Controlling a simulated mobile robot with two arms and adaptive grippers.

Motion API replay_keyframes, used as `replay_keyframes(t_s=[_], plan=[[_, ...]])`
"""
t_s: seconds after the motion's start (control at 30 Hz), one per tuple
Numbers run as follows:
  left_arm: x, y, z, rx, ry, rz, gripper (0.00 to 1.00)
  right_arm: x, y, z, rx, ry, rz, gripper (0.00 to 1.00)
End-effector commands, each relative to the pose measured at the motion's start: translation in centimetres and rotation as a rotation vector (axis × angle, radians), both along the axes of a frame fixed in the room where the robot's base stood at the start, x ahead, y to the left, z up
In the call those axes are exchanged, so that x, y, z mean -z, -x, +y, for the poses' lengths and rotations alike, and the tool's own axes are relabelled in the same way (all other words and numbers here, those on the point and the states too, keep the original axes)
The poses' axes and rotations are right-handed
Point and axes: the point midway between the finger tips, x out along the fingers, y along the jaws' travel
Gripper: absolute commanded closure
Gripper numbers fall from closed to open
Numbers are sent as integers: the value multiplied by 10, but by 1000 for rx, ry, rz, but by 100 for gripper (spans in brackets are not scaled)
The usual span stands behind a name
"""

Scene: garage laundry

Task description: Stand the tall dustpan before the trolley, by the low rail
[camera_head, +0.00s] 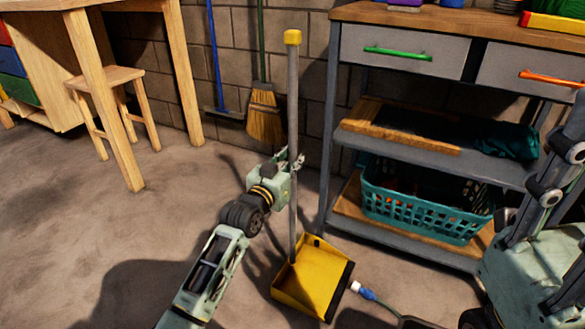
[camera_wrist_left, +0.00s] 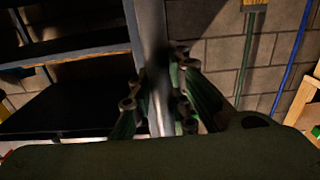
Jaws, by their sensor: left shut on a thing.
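The tall dustpan has a yellow pan (camera_head: 315,270), a long grey handle and a yellow top grip (camera_head: 292,37). It is upright in front of the trolley's left end. My left gripper (camera_head: 292,165) is shut around the middle of the handle; the left wrist view also shows the handle (camera_wrist_left: 153,60) between the fingers (camera_wrist_left: 160,105). I cannot tell if the pan touches the floor. The trolley (camera_head: 333,120) has drawers on top and shelves below. Its low grey rail (camera_head: 415,245) runs along the bottom shelf front, right of the pan.
A cable with a blue and white plug (camera_head: 363,290) lies on the floor just right of the pan. A teal basket (camera_head: 425,205) sits on the bottom shelf. A broom (camera_head: 264,115) stands against the wall. A wooden stool (camera_head: 105,80) is at left; the left floor is open.

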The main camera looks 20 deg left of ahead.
Motion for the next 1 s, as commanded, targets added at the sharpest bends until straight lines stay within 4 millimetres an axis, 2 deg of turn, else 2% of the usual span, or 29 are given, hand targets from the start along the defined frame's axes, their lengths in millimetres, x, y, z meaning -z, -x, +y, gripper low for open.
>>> replay_keyframes(t_s=[0.43, 0.47, 0.63, 1.0], plan=[[2, 0, 0, 0, 3, -9, 100, -2, 1, 0, 0, 1, -9, 62], [4, 0, 0, 0, 1, -3, 82, -2, 1, 0, 0, 1, -9, 62], [4, 0, 0, 0, 1, -3, 67, -2, 1, 0, 0, 1, -9, 62], [1, 0, 0, 0, 1, -3, 65, -3, 1, 1, 0, 1, -10, 62]])
